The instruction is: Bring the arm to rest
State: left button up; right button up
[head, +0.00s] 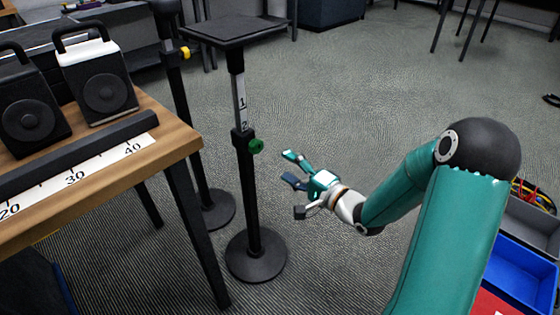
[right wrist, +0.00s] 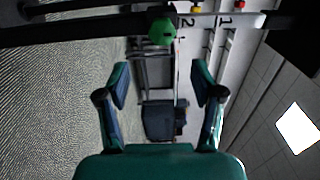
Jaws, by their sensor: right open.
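My right arm, with green links, comes in from the right side of the head view. Its gripper (head: 290,170) is open and empty, held in the air just right of a black stand. In the right wrist view the two fingers (right wrist: 160,82) are spread apart with nothing between them. The stand's green knob (right wrist: 162,31) shows beyond the fingertips. My left gripper does not show in either view.
The black stand (head: 248,195) has a flat top and a round base. A second stand (head: 195,130) is behind it. A wooden table (head: 185,138) with speakers (head: 95,80) is at left. A blue bin (head: 520,272) and a grey bin (head: 530,222) are at right.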

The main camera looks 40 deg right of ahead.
jog(key=shift+s, duration=0.1)
dwell(0.4)
jog(key=a+f+n+g+y, duration=0.1)
jog(key=a+f+n+g, duration=0.25)
jog(key=a+f, duration=0.55)
jog(key=a+f+n+g+y, duration=0.1)
jog(key=a+f+n+g, duration=0.35)
jog(key=f, duration=0.85)
jog(key=s+a+f+n+g, duration=0.4)
jog(key=s+a+f+g, duration=0.15)
jog(key=s+a, duration=0.3)
jog(key=s+a+f+n+g, duration=0.35)
jog(key=s+a+f, duration=0.3)
jog(key=s, duration=0.25)
notch_tip(320, 180, up, 36)
jog(key=w+p, duration=0.1)
jog(key=p, duration=3.3)
jog(key=shift+d+f+y+p, duration=0.15)
jog(key=shift+f+y+p, duration=0.05)
jog(key=shift+y+p, duration=0.2)
